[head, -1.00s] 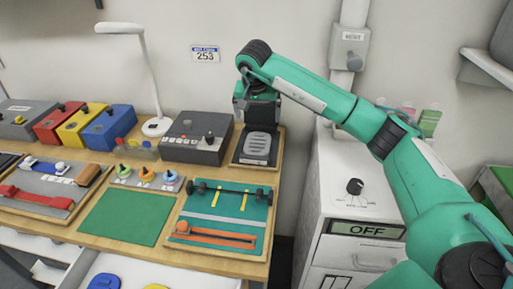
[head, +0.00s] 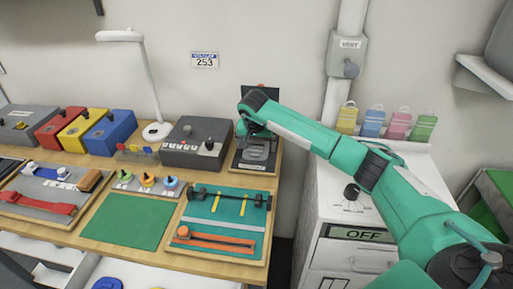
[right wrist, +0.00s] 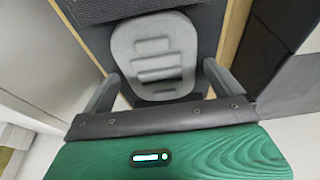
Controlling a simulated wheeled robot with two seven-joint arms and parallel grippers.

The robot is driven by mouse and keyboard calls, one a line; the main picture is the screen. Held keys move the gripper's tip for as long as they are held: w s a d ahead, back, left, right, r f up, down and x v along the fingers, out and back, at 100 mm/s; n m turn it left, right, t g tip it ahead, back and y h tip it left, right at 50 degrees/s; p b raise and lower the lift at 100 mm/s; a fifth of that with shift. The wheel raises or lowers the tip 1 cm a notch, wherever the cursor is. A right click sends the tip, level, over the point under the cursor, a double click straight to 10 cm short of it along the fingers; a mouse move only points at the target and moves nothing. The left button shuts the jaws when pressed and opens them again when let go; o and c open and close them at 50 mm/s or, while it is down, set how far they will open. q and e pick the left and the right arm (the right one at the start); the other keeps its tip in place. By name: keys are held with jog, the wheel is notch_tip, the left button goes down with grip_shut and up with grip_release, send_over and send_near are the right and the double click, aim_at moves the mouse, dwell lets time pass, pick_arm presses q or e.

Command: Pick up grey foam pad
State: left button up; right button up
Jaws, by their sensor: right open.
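The grey foam pad (head: 258,153) is a ribbed, rounded pad in a dark tray (head: 247,167) at the right end of the wooden bench. My right gripper (head: 256,143) is just above it and partly hides it in the head view. In the right wrist view the pad (right wrist: 155,50) lies ahead in the dark tray. The two fingers of my right gripper (right wrist: 160,72) are apart, one on each side of the pad's near end. Nothing is held, and I cannot tell if a finger touches the pad. My left gripper is not in view.
A dark grey box with knobs (head: 193,143) stands left of the tray. A board with straps (head: 225,222) lies in front. A white cabinet (head: 335,205) with an OFF display stands to the right, with several coloured tags (head: 397,122) behind. The green mat (head: 128,221) is bare.

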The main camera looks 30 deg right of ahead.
jog(key=c, duration=1.1)
jog(key=shift+o, duration=0.2)
